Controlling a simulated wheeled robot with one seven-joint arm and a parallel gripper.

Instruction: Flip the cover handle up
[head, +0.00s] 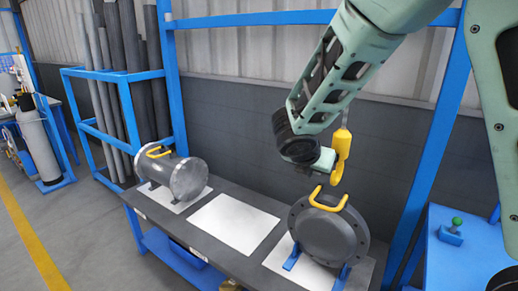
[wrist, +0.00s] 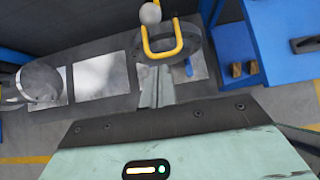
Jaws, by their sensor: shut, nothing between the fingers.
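A dark grey round flanged cover (head: 325,238) stands on the bench at the right in the head view, with a yellow U-shaped handle (head: 326,206) at its top. In the wrist view the handle (wrist: 162,55) is near the top centre, over the grey cover rim (wrist: 190,43). My gripper (head: 304,169) is above and a little left of the handle in the head view. In the wrist view its fingers (wrist: 155,72) are together, empty, and point toward the handle. They look apart from it, though the exact gap is hard to judge.
A yellow hook (head: 342,150) hangs close to the right of my gripper. A grey cylinder (head: 187,180) with its own yellow handle lies at the bench's left. A bare white sheet (head: 235,222) lies between. Blue frame posts (head: 430,150) rise on the right.

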